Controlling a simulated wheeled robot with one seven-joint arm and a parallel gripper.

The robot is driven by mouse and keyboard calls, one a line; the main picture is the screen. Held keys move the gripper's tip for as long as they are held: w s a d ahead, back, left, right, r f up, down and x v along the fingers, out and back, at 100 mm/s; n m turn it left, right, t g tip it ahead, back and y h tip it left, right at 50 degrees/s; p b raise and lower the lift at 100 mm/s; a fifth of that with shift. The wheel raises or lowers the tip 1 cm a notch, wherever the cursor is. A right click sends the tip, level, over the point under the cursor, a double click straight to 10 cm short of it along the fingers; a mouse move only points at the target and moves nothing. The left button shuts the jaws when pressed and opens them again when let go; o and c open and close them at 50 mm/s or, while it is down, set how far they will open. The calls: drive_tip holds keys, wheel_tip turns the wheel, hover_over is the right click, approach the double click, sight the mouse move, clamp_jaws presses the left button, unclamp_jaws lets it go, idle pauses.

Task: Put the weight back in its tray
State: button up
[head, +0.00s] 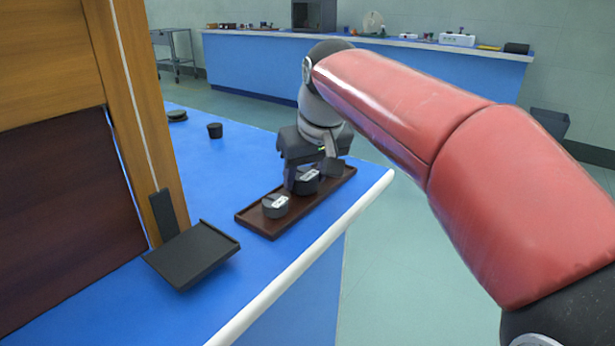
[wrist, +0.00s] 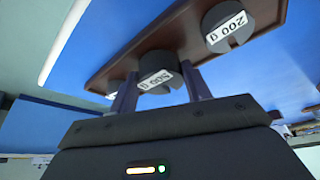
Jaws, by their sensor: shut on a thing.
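My gripper (head: 309,172) is shut on a dark round weight (head: 306,184) with a white label, at the middle of the brown wooden tray (head: 269,229). In the wrist view the weight (wrist: 157,72) sits between both fingers, with the tray (wrist: 127,58) behind it. I cannot tell whether the weight touches the tray floor. Another labelled weight (head: 276,206) stands at the tray's near end. In the wrist view a weight marked 200 g (wrist: 226,24) is on the right, and another (wrist: 115,88) is partly hidden by the left finger.
The tray lies near the white edge of the blue bench (head: 230,177). A black tilted plate (head: 194,254) stands by a wooden cabinet (head: 50,60) at left. A small black cylinder (head: 215,130) and a dark disc (head: 177,115) lie behind. Bench surface between them is clear.

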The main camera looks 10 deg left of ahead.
drive_tip(key=o, duration=1)
drive_tip(key=shift+f, duration=0.15)
drive_tip(key=o, duration=0.5)
